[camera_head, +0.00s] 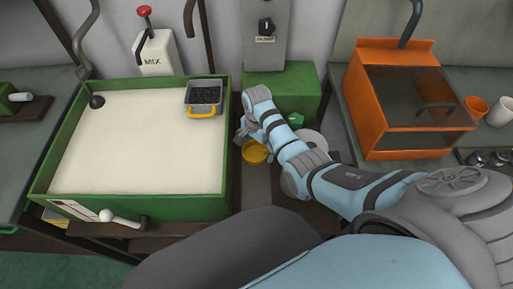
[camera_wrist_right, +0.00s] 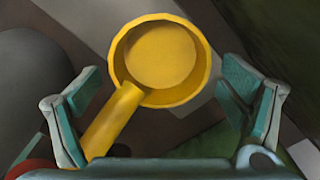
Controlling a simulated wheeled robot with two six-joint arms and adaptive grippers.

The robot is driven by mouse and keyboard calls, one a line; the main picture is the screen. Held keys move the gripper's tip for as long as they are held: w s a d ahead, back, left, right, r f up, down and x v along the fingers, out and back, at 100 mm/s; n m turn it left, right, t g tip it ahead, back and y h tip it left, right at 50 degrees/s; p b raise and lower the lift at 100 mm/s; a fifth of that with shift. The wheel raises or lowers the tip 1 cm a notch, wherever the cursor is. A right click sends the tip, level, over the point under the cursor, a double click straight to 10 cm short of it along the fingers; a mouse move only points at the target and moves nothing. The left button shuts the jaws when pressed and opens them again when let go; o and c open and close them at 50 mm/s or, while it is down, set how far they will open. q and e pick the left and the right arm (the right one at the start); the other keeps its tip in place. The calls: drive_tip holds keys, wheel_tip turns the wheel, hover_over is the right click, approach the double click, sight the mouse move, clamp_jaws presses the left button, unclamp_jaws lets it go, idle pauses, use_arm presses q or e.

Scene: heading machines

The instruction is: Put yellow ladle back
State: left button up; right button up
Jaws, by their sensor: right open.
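The yellow ladle (camera_head: 255,153) is in the gap just right of the green-framed white table, partly hidden by my right arm. In the right wrist view the ladle (camera_wrist_right: 160,58) shows its round bowl at top centre, and its thick handle runs down and left. My right gripper (camera_head: 243,132) is at the ladle. In the wrist view my right gripper (camera_wrist_right: 162,105) has its two teal fingers spread wide, with the handle between them, closer to the left finger. The fingers do not hold it. My left gripper is not in view.
A green box (camera_head: 290,90) is behind my arm. An orange machine (camera_head: 400,55) and cups stand right.

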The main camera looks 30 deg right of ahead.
wheel_tip(320, 180, up, 11)
drive_tip(key=p, duration=0.3)
drive_tip(key=shift+r, duration=0.2)
